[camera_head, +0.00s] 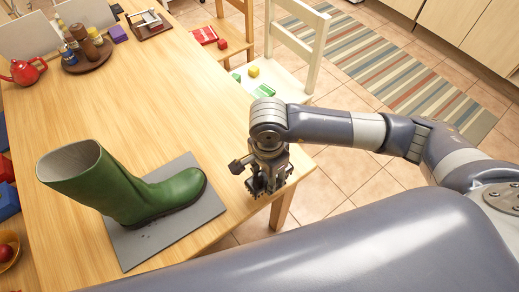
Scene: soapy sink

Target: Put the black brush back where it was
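A green rubber boot (125,190) stands upright on a grey mat (190,222) on the wooden table. My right gripper (268,187) points down near the table's right edge, to the right of the boot's toe and apart from it. Its dark fingers are small and overlap, so I cannot tell whether it is open or shut. A dark piece sticks out on its left side; I cannot tell whether it is a brush or part of the gripper. I cannot make out a black brush anywhere else. My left gripper is not in view.
On the table (190,110) are a red teapot (24,71), a round tray (88,60) with bottles, a purple block (117,34) and a small wooden tray (147,26). Chairs (283,84) line the right side. The table's middle is clear.

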